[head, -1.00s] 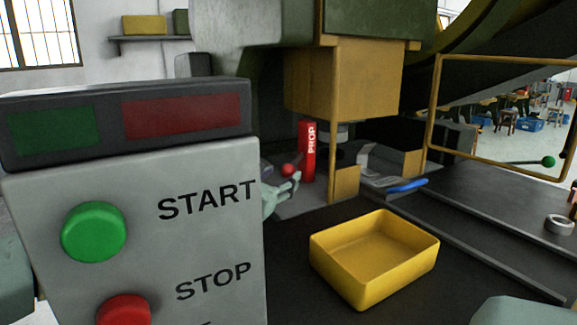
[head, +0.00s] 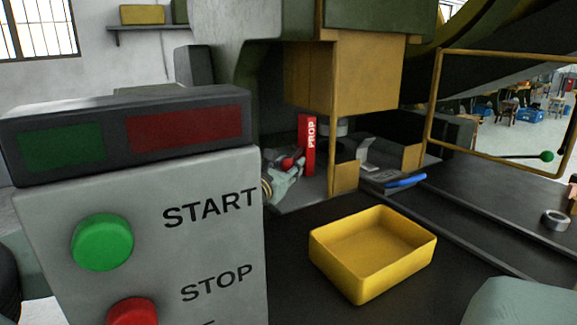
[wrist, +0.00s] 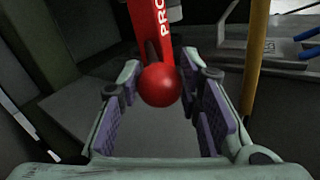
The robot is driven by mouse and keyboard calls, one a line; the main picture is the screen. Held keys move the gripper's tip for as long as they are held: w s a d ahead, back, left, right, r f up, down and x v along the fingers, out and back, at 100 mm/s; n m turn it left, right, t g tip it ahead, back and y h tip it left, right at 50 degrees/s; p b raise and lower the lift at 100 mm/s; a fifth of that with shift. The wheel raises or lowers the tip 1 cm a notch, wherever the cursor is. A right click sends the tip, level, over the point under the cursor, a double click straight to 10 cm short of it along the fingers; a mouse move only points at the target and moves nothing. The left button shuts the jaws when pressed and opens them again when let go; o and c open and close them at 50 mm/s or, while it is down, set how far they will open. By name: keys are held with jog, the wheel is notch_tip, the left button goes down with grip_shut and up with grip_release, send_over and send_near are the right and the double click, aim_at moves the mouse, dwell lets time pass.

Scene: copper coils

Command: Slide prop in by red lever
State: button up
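The prop (head: 307,148) is an upright red block with white "PROP" lettering, standing at the side of the press opening beside a yellow post. Its lever ends in a red ball knob (head: 289,163). In the wrist view the knob (wrist: 160,85) shows close up, with the red prop (wrist: 155,22) just behind it. My gripper (wrist: 168,82) is open, with its purple-padded fingers on either side of the knob. A gap shows on the left of the knob; I cannot tell whether the right finger touches it. In the head view my gripper (head: 290,174) is partly hidden by the control box.
The grey control box (head: 215,240) with green START and red STOP buttons fills the left front. A yellow tray (head: 425,260) sits on the dark table. A yellow post (head: 343,170) and a blue-handled tool (head: 405,181) are right of the prop.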

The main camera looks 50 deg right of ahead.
grip_shut()
jog(key=shift+d, duration=0.1)
dwell(0.3)
